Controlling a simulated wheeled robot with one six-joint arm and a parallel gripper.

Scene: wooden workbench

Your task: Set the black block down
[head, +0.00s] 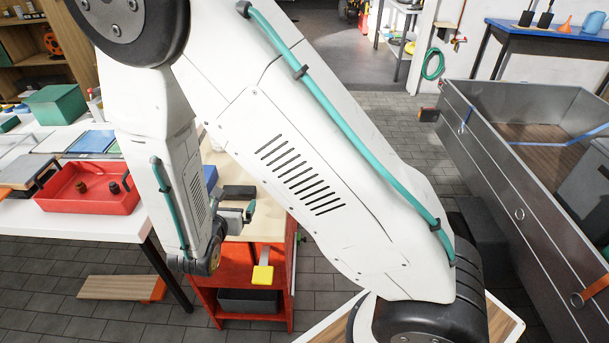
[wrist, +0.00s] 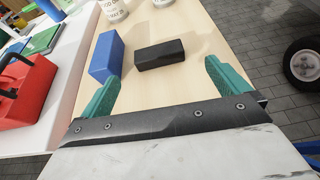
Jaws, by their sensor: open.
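The black block (wrist: 160,54) lies flat on the light wooden bench top (wrist: 142,90) in the wrist view, beyond my fingertips and apart from them. It also shows in the head view (head: 239,192), close to my gripper. My gripper (wrist: 160,82) is open, with its two teal fingers wide apart and nothing between them. In the head view my gripper (head: 243,212) is small and partly covered by my arm. A blue block (wrist: 107,57) lies on the bench left of the black block, close to the left finger.
White containers (wrist: 114,10) stand at the bench's far end. A wheel (wrist: 302,64) is on the right. The bench right of the black block is clear.

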